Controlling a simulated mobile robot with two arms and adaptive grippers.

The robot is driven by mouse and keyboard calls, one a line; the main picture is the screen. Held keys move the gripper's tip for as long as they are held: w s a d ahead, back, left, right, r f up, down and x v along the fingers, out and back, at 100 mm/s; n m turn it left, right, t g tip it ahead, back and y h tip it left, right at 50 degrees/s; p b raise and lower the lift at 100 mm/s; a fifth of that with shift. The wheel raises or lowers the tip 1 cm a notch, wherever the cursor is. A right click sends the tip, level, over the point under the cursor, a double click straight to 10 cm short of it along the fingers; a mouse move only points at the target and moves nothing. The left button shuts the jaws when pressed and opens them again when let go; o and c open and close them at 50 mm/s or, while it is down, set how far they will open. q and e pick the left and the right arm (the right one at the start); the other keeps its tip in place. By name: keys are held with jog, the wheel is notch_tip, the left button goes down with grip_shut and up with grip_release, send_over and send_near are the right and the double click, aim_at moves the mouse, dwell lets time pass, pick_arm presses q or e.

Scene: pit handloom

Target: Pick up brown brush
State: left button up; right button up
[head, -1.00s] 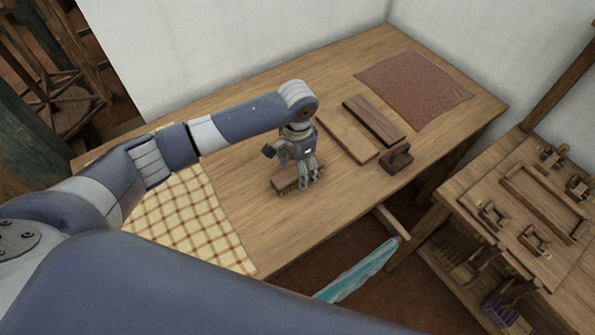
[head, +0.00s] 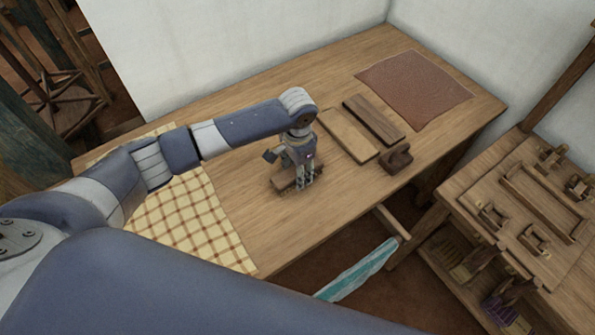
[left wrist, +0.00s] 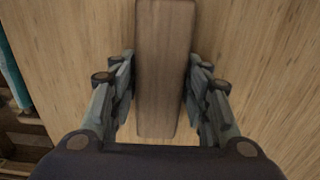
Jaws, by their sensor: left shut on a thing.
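The brown brush (head: 284,180) lies on the wooden table, near its front edge, with its bristles down. My left gripper (head: 305,182) is lowered over it from above. In the left wrist view the brush's long wooden back (left wrist: 165,70) runs between the two fingers of my left gripper (left wrist: 163,88). The fingers are closed in on both of its long sides. The bristles are mostly hidden under the wooden back. My right gripper is in neither view.
A checked cloth (head: 195,220) lies to the left on the table (head: 240,170). Two flat boards (head: 348,137) (head: 374,119), a small dark wooden block (head: 396,159) and a red-brown cloth (head: 413,88) lie to the right. A second bench (head: 470,195) with wooden parts stands at the right.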

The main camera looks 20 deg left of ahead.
pick_arm(q)
jog(key=shift+r, duration=0.55)
notch_tip(320, 180, up, 2)
jog(key=shift+s+r+b, duration=0.15)
jog(key=shift+r+b, duration=0.05)
jog(key=shift+b, duration=0.25)
jog(key=s, duration=0.4)
jog(key=s+a+r, duration=0.1)
jog(key=s, duration=0.4)
jog(key=s+a+b, duration=0.1)
jog(key=s, duration=0.4)
jog(key=shift+s+r, duration=0.1)
jog(key=shift+r, duration=0.05)
jog(key=shift+s+a+r, duration=0.1)
jog(key=shift+s, duration=0.6)
